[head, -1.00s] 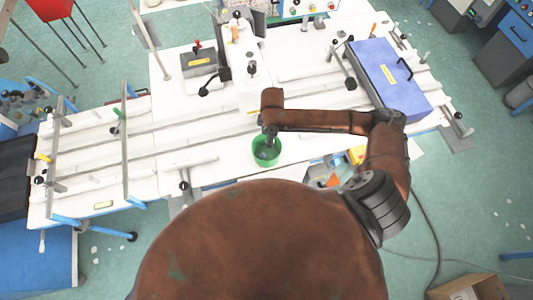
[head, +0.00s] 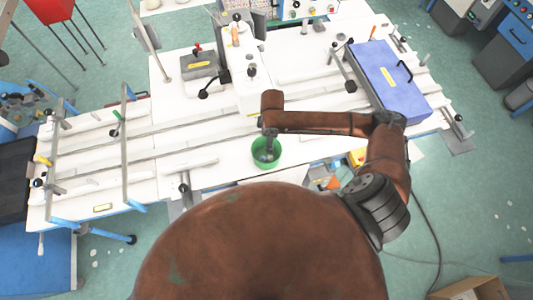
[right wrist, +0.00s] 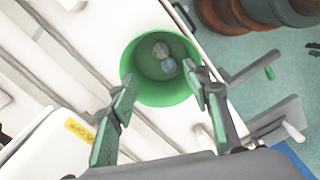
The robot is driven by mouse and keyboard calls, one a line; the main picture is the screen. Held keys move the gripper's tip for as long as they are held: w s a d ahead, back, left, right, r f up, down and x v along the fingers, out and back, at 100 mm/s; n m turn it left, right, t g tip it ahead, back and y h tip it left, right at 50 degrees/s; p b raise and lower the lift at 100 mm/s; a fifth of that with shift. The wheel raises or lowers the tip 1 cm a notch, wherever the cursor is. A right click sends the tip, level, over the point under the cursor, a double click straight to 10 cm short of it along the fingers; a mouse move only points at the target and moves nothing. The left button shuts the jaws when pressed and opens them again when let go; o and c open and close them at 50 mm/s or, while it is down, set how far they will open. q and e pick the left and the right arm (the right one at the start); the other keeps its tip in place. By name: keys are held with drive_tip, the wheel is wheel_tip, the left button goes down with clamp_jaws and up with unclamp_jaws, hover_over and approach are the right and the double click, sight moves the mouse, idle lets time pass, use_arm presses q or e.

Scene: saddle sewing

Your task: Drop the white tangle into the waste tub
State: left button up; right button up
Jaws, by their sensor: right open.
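The green waste tub (head: 267,164) stands at the front edge of the white table. In the right wrist view, the tub (right wrist: 158,96) is round and open at the top. A whitish-grey tangle (right wrist: 160,50) lies inside it, touching or very near a bluish ball-like piece (right wrist: 168,66). My right gripper (right wrist: 160,83) is open, with nothing between its green-padded fingers. It is over the tub, and in the head view the hand (head: 268,143) hangs above the tub's rim. My left gripper is not in view.
A blue case (head: 388,80) lies on the table's right part. Long rails (head: 150,128) and posts cross the left and middle. A grey box (head: 199,64) sits at the back. Yellow and orange items (head: 355,157) are near the front edge, right of the tub.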

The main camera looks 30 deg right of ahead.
wheel_tip(320, 180, up, 12)
drive_tip(key=shift+f, duration=0.2)
idle(0.5)
